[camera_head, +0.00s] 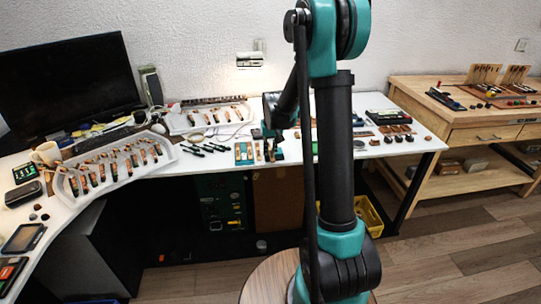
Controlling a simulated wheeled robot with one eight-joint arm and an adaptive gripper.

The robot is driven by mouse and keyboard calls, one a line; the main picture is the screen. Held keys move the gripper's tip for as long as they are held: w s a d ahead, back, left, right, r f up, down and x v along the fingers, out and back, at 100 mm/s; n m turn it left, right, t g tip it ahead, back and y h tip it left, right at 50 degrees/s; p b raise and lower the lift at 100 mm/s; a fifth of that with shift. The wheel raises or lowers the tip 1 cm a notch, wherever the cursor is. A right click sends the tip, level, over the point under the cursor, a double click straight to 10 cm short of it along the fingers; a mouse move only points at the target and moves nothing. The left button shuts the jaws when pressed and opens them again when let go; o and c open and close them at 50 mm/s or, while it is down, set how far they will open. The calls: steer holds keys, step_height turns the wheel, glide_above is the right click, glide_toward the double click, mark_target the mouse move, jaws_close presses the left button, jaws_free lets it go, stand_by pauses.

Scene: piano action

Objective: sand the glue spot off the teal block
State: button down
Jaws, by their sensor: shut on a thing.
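My gripper (271,152) hangs over the white desk near its front edge, just left of my arm's dark link. Its fingers are dark and small in view. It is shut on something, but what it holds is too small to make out. A small teal piece with pale parts on it (243,154) lies on the desk just left of my gripper; it may be the teal block. No glue spot can be made out, and no sanding tool can be told apart. My arm hides part of the desk to the right of the gripper.
White curved trays with piano action parts (116,167) (208,115) stand on the desk. Several dark tools (205,148) lie left of the gripper. A monitor (72,84) stands at the back left. A wooden bench (470,115) is at the right.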

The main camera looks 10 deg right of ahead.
steer(key=shift+w+v, duration=0.2)
steer(key=shift+v, duration=0.7)
steer(key=shift+w+v, duration=0.25)
steer(key=shift+v, duration=0.7)
steer(key=shift+w+v, duration=0.2)
steer(key=shift+v, duration=0.7)
steer(key=shift+a+r, duration=0.1)
steer(key=shift+r, duration=0.1)
